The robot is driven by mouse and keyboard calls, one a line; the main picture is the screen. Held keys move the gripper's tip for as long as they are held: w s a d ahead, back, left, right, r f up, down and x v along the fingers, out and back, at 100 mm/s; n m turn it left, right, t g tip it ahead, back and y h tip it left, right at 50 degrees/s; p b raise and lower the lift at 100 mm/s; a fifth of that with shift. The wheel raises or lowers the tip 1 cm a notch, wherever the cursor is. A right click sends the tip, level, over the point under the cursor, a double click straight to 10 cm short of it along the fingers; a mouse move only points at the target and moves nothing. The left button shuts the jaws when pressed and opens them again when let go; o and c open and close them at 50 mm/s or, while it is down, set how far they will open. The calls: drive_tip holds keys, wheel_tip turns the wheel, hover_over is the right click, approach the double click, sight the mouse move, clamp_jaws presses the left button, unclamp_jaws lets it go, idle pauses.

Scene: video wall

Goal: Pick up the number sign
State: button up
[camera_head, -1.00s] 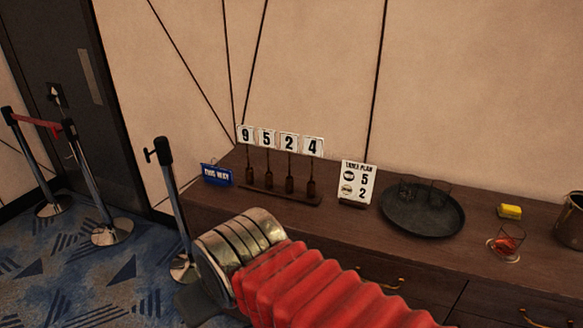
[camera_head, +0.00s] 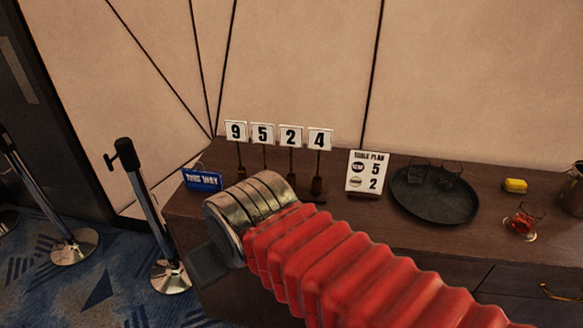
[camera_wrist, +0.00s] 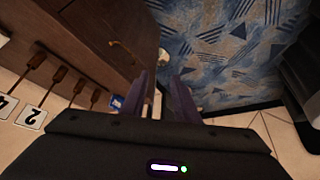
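A row of white number signs stands upright on the wooden sideboard (camera_head: 480,215) in the head view: 9 (camera_head: 236,131), 5 (camera_head: 262,133), 2 (camera_head: 290,136) and 4 (camera_head: 320,139). Each is on a thin stem with a dark wooden handle.
A blue "this way" sign (camera_head: 203,180) stands left of the row. A table plan card (camera_head: 366,171) showing 5 and 2 stands right of it. Farther right are a dark tray (camera_head: 433,204) with glasses, a yellow block (camera_head: 515,186) and a red drink (camera_head: 523,223). Barrier posts (camera_head: 150,220) stand left.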

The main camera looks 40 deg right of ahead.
drive_tip(key=shift+w, duration=0.1)
idle(0.3)
drive_tip(key=w+d+m+t+h, duration=0.1)
drive_tip(key=w+d+t+h, duration=0.1)
drive_tip(key=w+d, duration=0.45)
drive_tip(key=w+d+f+t+h, duration=0.15)
drive_tip(key=w+d, duration=0.25)
drive_tip(key=d, duration=0.6)
drive_tip(key=w+d+r+m+t+h, duration=0.1)
drive_tip(key=w+d+t+h, duration=0.1)
drive_tip(key=w+d, duration=0.5)
drive_tip(key=s+d+f+t+y, duration=0.1)
drive_tip(key=s+d+f+t, duration=0.1)
drive_tip(key=d, duration=0.4)
drive_tip(key=s+d+f+t+y, duration=0.2)
drive_tip(key=s+d+f+t, duration=0.1)
drive_tip(key=d, duration=0.3)
drive_tip(key=shift+s+f+n+t, duration=0.3)
drive_tip(key=shift+s+f+t, duration=0.05)
drive_tip(key=shift+s+t, duration=0.45)
drive_tip(key=shift+w, duration=0.2)
